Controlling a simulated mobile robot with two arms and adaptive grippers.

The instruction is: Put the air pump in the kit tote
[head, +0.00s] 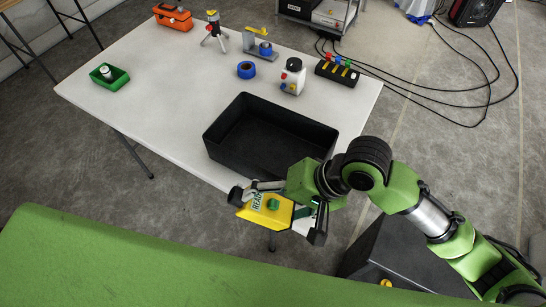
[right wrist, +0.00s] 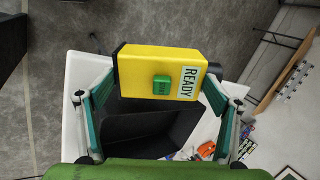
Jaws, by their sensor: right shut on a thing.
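The air pump, as I take it, is a yellow box with a green button and a READY label (head: 262,211). My right gripper (head: 277,214) is shut on it, one finger at each end. In the right wrist view the yellow box (right wrist: 145,70) sits between the two fingers (right wrist: 160,88). The kit tote is an open black bin (head: 238,160) on the white table near its front right edge. It looks empty. The box is held in front of the tote, on the robot's side. In the right wrist view the tote (right wrist: 150,125) shows behind the box. My left gripper is not in view.
On the white table (head: 130,110) stand a green tray (head: 105,79), an orange case (head: 173,20), a small tripod (head: 213,33), blue tape (head: 246,70), a white bottle (head: 292,78) and a black block with coloured knobs (head: 337,70).

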